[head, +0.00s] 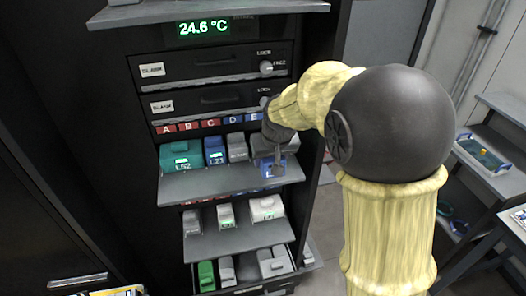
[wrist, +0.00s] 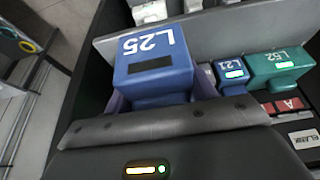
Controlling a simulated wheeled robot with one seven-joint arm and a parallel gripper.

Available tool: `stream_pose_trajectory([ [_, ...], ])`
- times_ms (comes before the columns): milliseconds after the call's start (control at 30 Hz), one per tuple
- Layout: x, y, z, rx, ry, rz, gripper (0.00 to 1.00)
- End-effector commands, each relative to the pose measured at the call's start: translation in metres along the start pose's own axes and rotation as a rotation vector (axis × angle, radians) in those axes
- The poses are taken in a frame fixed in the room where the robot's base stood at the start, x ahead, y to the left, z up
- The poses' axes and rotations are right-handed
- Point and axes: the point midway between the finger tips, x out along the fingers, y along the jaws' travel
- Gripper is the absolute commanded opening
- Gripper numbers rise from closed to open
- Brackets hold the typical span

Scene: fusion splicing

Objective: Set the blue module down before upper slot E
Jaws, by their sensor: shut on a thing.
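The blue module marked L25 (wrist: 155,65) fills the middle of the wrist view, between the fingers of my gripper (wrist: 160,98). In the head view my gripper (head: 272,160) is at the right end of the upper shelf, and the blue module (head: 270,169) shows partly below it. The gripper is shut on the module. I cannot tell whether the module touches the shelf. The upper slot labels run A to E; the blue E label (head: 255,117) is just up and left of my gripper. My wrist hides part of the space behind the module.
On the upper shelf (head: 205,186) stand a teal module L52 (head: 181,157), a small blue module L21 (head: 215,151) and a grey module (head: 237,148), left of my gripper. Lower shelves hold grey, white and green modules. The upper shelf's front strip looks clear.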

Motion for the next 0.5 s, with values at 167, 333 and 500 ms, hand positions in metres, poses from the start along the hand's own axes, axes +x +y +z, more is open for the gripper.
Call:
stream_pose_trajectory([
  [167, 0.011, 0.0, -0.034, 0.0, -0.001, 0.001, 0.23],
  [333, 0.021, 0.0, -0.057, -0.001, -0.001, 0.001, 0.23],
  [500, 0.029, 0.0, -0.075, 0.0, 0.001, 0.0, 0.23],
])
